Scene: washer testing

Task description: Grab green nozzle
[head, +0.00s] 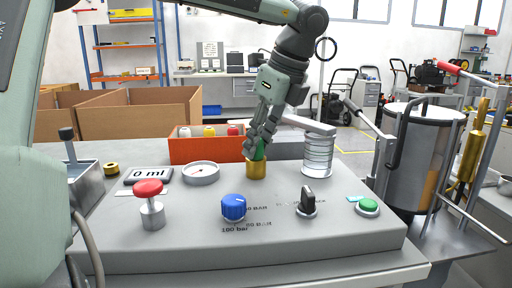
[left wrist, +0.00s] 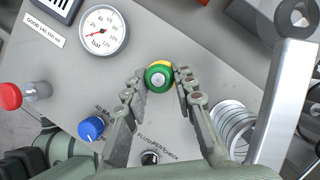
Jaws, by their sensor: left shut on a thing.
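The green nozzle (left wrist: 158,76) sits between the two fingers of my left gripper (left wrist: 160,80) in the left wrist view. In the head view the green nozzle (head: 260,150) shows as a green strip beside the fingers of my left gripper (head: 256,148). The gripper is shut on it. Directly below is a brass fitting (head: 256,168) on the grey panel. I cannot tell whether the nozzle is seated in the fitting or just above it. My right gripper is not in view.
An orange bin (head: 190,152) with yellow, white and red nozzles stands behind. A gauge (head: 201,173) is left of the fitting, a clear ribbed cylinder (head: 318,153) right.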

